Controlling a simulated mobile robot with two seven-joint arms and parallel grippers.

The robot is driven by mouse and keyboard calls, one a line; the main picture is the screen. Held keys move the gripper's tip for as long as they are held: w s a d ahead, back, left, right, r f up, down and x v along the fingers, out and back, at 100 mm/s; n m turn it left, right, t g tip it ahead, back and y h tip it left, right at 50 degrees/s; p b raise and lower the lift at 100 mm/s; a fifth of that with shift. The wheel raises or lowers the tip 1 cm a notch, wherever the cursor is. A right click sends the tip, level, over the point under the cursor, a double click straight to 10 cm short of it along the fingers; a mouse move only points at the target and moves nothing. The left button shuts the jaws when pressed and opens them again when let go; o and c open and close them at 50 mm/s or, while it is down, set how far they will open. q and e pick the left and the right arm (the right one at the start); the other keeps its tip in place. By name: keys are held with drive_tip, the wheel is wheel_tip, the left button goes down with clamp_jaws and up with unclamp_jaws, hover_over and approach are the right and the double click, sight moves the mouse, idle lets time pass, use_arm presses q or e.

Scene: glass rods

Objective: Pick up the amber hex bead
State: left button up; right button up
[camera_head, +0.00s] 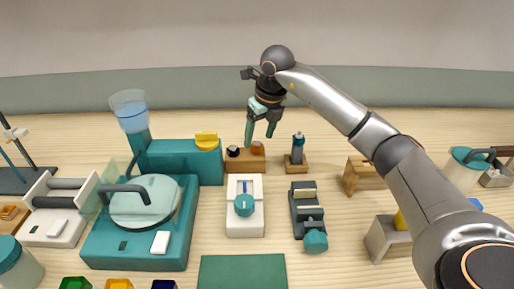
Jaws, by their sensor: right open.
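An amber-yellow, angular piece (119,284) is cut off by the bottom edge, between a green piece (75,283) and a dark blue one (164,285). It may be the amber hex bead, but too little shows to be sure. My right gripper (260,136) is open, with teal fingers pointing down at the back middle. It is far from the amber piece, and nothing shows between its fingers. Its tips are over or just in front of a small wooden block (258,163); I cannot tell which. My left gripper is not in view.
A teal machine with a round lid (145,202) fills the left middle. A white device with a teal knob (244,222), a dark device (307,212) and a green mat (243,270) occupy the centre. A grey bin (385,240) stands right. Bare table shows around (345,215).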

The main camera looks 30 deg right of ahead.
sight(257, 148)
drive_tip(key=shift+x, duration=1.4)
clamp_jaws()
